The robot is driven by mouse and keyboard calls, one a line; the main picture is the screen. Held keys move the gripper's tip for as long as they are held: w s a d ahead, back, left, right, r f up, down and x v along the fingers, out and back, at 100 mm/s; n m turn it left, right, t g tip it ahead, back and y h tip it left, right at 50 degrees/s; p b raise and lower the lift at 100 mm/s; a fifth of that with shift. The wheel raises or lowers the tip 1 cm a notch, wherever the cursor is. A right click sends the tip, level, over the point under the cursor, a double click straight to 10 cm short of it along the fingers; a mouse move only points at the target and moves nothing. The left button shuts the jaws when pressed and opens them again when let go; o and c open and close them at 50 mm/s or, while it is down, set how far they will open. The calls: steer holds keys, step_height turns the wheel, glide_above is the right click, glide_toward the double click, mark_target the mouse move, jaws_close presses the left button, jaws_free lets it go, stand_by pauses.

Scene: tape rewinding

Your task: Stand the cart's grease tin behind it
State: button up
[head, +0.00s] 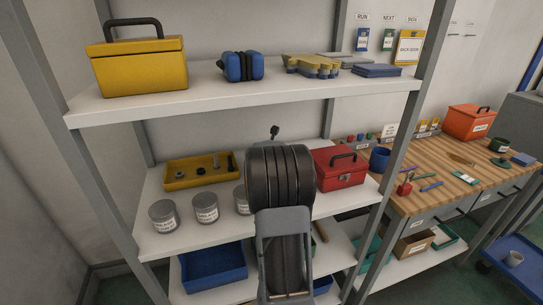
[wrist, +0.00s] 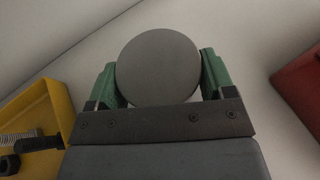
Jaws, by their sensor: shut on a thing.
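In the wrist view my gripper (wrist: 160,85) is shut on a round grey tin (wrist: 158,68), with a green finger on each side of it. I see the tin's flat round end; no label shows, so I cannot tell whether it is the grease tin. White shelf surface lies beyond it. In the head view my arm hides the gripper and the held tin, at the middle shelf (head: 190,241). Three grey labelled tins stand on that shelf: one at the left (head: 163,216), one beside it (head: 205,208), and one partly hidden by my arm (head: 240,199).
A yellow tray (head: 176,184) with bolts lies behind the tins and shows left in the wrist view (wrist: 40,100). A red toolbox (head: 341,170) stands right of my arm.

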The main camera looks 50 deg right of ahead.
steer(key=shift+f, duration=0.15)
steer(key=o, duration=1)
steer(key=shift+s+a+r, duration=0.1)
steer(key=shift+r, duration=0.2)
steer(key=v, duration=1.1)
steer(key=shift+s+a+p, duration=0.2)
steer(key=shift+a+p, duration=0.1)
